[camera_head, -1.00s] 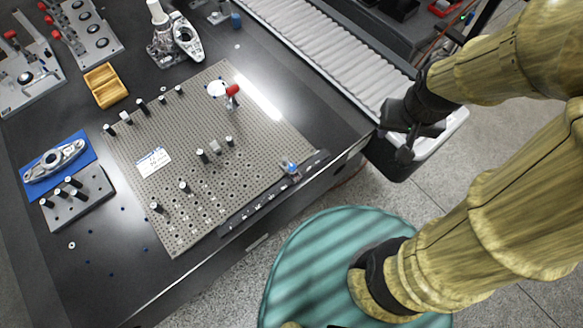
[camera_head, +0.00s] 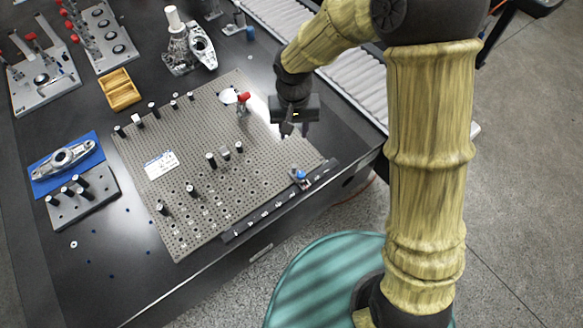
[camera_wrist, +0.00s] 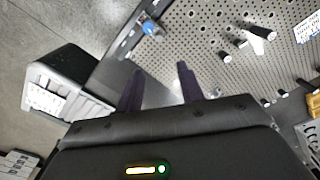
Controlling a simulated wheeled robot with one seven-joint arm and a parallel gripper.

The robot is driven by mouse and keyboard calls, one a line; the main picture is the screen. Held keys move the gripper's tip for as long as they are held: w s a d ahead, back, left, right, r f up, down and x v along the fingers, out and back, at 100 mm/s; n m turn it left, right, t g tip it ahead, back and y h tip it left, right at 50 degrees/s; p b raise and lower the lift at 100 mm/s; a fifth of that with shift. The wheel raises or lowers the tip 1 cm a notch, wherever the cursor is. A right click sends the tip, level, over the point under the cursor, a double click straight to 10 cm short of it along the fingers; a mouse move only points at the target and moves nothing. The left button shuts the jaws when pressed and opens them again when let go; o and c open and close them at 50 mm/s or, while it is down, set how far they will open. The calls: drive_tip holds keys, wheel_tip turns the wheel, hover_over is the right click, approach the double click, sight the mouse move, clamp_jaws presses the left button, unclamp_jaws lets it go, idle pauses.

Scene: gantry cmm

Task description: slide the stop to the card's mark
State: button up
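The stop (camera_head: 299,176), a small grey block with a blue knob, sits near the right end of the dark rail (camera_head: 262,213) along the plate's front edge. The rail bears several small white marks. In the wrist view the stop (camera_wrist: 149,27) is at top centre, beyond my fingers. The card (camera_head: 161,165), white with print too small to read, lies on the perforated plate's left part; it partly shows in the wrist view (camera_wrist: 307,25). My gripper (camera_head: 292,133) is above the plate's right edge, behind the stop and apart from it. Its fingers (camera_wrist: 160,86) are apart and empty.
The perforated plate (camera_head: 205,222) carries several black-topped pins and a red-handled clamp (camera_head: 243,101) close left of my gripper. A wooden tray (camera_head: 120,90) and a blue mat (camera_head: 88,161) lie farther left. A ribbed conveyor (camera_head: 352,85) runs behind the table.

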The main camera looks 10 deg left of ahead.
drive_tip(key=shift+w+d, duration=0.1)
drive_tip(key=shift+d, duration=0.05)
approach(295, 166)
wheel_tip(295, 166, down, 8)
drive_tip(key=shift+f+p, duration=0.1)
drive_tip(key=shift+p, duration=0.2)
drive_tip(key=shift+a+f, duration=0.15)
drive_tip(key=shift+a, duration=0.15)
drive_tip(key=shift+d, duration=0.3)
clamp_jaws()
